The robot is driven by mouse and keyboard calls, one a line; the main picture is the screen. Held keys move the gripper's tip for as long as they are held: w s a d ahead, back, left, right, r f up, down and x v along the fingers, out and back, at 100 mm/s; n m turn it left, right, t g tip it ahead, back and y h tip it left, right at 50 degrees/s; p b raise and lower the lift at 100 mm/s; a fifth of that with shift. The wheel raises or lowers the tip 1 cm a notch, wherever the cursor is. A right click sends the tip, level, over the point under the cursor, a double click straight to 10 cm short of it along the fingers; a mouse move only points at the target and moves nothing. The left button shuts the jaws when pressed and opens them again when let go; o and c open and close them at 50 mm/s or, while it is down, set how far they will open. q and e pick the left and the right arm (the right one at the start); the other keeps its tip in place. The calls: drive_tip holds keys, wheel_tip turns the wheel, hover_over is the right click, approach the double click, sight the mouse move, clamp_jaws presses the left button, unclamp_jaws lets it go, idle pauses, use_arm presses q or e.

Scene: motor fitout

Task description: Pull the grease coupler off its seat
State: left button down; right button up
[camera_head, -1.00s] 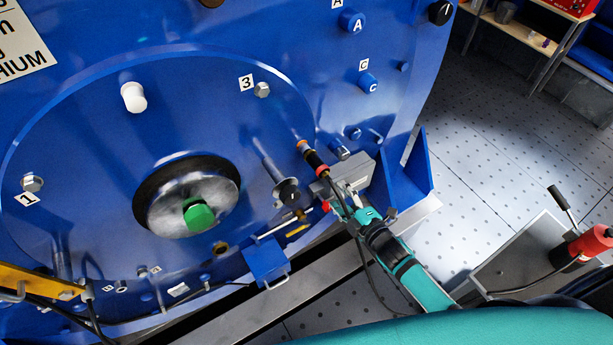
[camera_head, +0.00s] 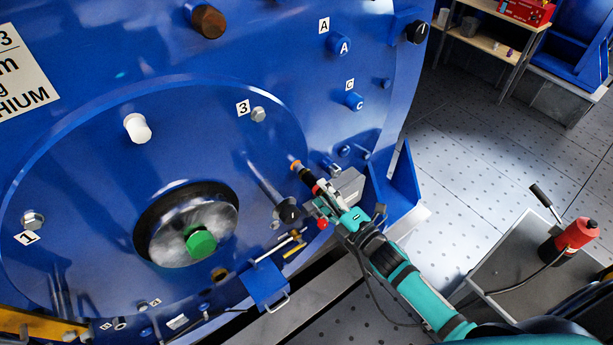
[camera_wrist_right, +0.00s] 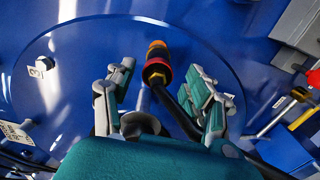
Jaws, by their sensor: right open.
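The grease coupler (camera_head: 304,173), a dark cylinder with an orange tip and a red ring, sticks out from the blue motor face at its lower right. It also shows in the right wrist view (camera_wrist_right: 157,70), with a black hose running from its near end down to the right. My right gripper (camera_head: 320,190) is open just on the near side of it. In the right wrist view the two fingers (camera_wrist_right: 162,88) stand apart, left and right of the coupler's line, with a gap on each side. In the head view the gripper partly hides the coupler's near end. My left gripper is not in view.
A dark-ended cylinder (camera_head: 288,212) juts out left of my right gripper. A grey box (camera_head: 348,184) sits close on its right. A blue bracket (camera_head: 396,185) stands farther right. A red pump (camera_head: 573,240) with a lever stands on a grey cart (camera_head: 515,268). Open floor lies beyond.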

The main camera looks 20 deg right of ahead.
sight(305, 174)
drive_tip(key=shift+s+r, duration=0.15)
drive_tip(key=shift+s, duration=0.2)
drive_tip(key=shift+w, duration=0.25)
drive_tip(key=b+x, duration=0.2)
drive_tip(key=x, duration=0.5)
drive_tip(key=shift+w+a+b, duration=0.1)
drive_tip(key=shift+w+b, duration=0.15)
drive_tip(key=shift+b, duration=0.05)
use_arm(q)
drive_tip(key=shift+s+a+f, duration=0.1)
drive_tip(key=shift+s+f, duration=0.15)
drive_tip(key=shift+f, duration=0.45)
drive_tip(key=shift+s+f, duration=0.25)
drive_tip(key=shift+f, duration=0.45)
use_arm(e)
drive_tip(key=shift+w+a, duration=0.25)
drive_tip(key=shift+w, duration=0.25)
clamp_jaws()
drive_tip(key=shift+s+d, duration=0.1)
